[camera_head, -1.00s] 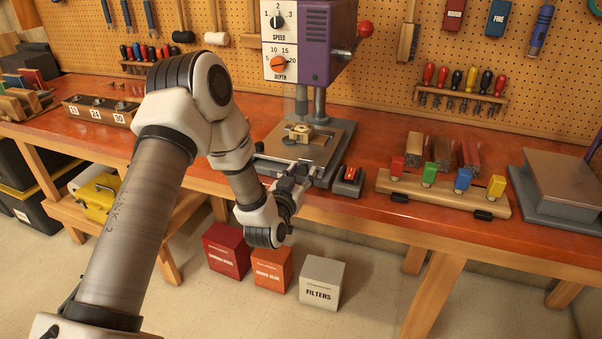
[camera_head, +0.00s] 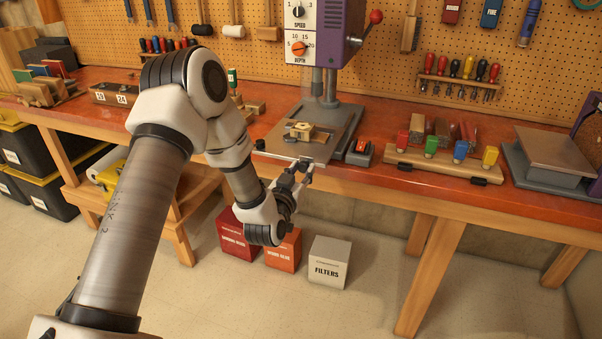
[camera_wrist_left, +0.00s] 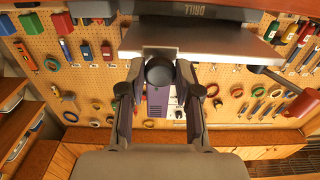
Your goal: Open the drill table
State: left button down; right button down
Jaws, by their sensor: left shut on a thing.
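The drill table (camera_head: 318,149) is a grey-brown plate under the purple drill press (camera_head: 341,35), with a small brass-coloured vise (camera_head: 301,131) on it. Its front edge juts out past the grey base toward me. In the left wrist view the plate (camera_wrist_left: 205,42) shows from its front edge, with a dark round knob (camera_wrist_left: 158,71) below. My left gripper (camera_head: 302,167) is at the plate's front edge. In the left wrist view its fingers (camera_wrist_left: 158,84) are shut on the knob, one on each side. My right gripper is out of view.
A wooden rack with coloured blocks (camera_head: 430,166) and a grey metal stand (camera_head: 548,163) are further right. Boxes, including a white filters box (camera_head: 330,262), stand on the floor below the bench.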

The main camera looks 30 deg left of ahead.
pick_arm(q)
jog(key=shift+f, duration=0.2)
jog(key=c, duration=1.1)
grip_release()
jog(key=v, duration=1.2)
jog(key=shift+s, duration=0.1)
